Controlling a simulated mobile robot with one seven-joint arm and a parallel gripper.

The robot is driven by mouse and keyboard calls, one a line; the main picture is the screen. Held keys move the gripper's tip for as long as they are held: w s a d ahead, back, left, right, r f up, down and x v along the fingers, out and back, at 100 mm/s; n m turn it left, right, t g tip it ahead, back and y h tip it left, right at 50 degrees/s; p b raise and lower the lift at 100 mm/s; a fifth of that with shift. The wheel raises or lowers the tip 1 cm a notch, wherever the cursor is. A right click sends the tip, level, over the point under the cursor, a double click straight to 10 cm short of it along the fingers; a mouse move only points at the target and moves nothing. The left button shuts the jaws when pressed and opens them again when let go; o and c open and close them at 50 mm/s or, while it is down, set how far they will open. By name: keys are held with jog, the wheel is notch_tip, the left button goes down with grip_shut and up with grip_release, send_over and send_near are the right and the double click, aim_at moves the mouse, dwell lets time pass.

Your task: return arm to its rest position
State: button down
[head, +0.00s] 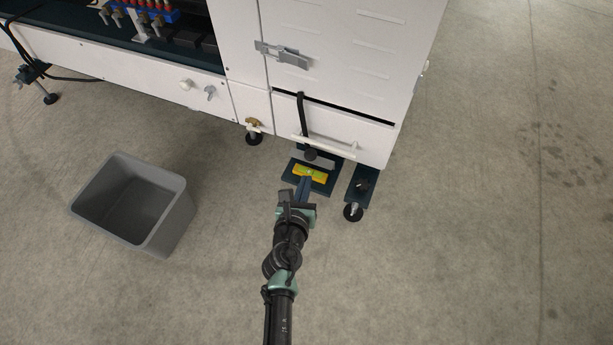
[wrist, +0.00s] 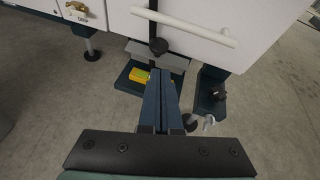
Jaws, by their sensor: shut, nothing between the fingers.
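My gripper (head: 304,188) reaches forward from the bottom of the head view, low in front of the white machine (head: 345,70). In the wrist view its two dark blue fingers (wrist: 161,100) lie together, shut with nothing between them.
A grey open bin (head: 172,220) stands on the floor to the left. Above the block are a white bar handle (head: 325,146) and a black strap (head: 301,115). Black levelling feet (head: 353,212) stand under the machine. The floor to the right is clear.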

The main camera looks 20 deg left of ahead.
jog(key=s+d+r+p, duration=0.1)
jog(key=s+r+p, duration=0.3)
jog(key=s, duration=0.3)
jog(key=shift+r, duration=0.5)
jog(key=shift+d, duration=0.1)
